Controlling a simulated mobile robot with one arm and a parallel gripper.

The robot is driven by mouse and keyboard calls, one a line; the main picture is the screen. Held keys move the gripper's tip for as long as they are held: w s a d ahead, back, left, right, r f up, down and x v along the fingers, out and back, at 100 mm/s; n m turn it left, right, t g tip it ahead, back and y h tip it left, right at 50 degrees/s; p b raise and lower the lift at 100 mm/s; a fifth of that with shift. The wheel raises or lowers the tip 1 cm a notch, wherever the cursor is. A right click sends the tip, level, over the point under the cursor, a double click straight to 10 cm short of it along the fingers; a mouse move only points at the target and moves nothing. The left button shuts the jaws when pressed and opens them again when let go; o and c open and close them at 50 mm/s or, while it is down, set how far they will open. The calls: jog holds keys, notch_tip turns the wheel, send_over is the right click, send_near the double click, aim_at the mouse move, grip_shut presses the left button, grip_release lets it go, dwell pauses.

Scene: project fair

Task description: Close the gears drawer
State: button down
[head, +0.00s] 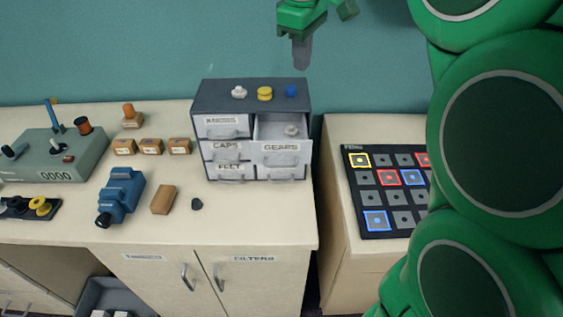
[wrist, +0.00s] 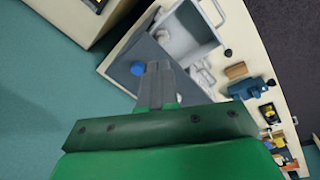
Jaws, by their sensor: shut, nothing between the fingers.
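The gears drawer (head: 283,153), labelled GEARS, is on the right side of a grey drawer cabinet (head: 209,99). It is pulled out, with a pale piece (head: 291,130) inside it. In the wrist view the open drawer (wrist: 203,48) sticks out from the cabinet (wrist: 128,72). My gripper (head: 301,54) is in the air above and behind the cabinet's right end, apart from the drawer. Its fingers (wrist: 158,82) are together and empty in the wrist view, and they hide part of the cabinet top.
White, yellow and blue knobs (head: 265,93) sit on the cabinet top. A dark grid board (head: 381,194) lies on the counter to the right, past a gap. A blue device (head: 121,192), a wooden block (head: 163,199) and a dark lump (head: 197,204) lie to the left.

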jog(key=s+a+f+n+t, duration=0.15)
jog(key=s+f+n, duration=0.25)
jog(key=s+n, duration=0.65)
jog(key=s+a+f+n, duration=0.2)
jog(key=s+f+n, duration=0.2)
jog(key=s+n, duration=0.7)
jog(key=w+f+n, duration=0.3)
jog(key=w+f, duration=0.7)
jog(key=shift+w+a+f, duration=0.15)
jog(key=shift+a, duration=0.15)
send_near(281, 132)
jog(key=shift+s+d+f, duration=0.1)
jog(key=shift+s+f, duration=0.35)
jog(key=shift+f, duration=0.4)
jog(key=shift+s+f, duration=0.45)
jog(key=shift+f, duration=0.4)
jog(key=shift+s+f, duration=0.4)
jog(key=shift+f, duration=0.45)
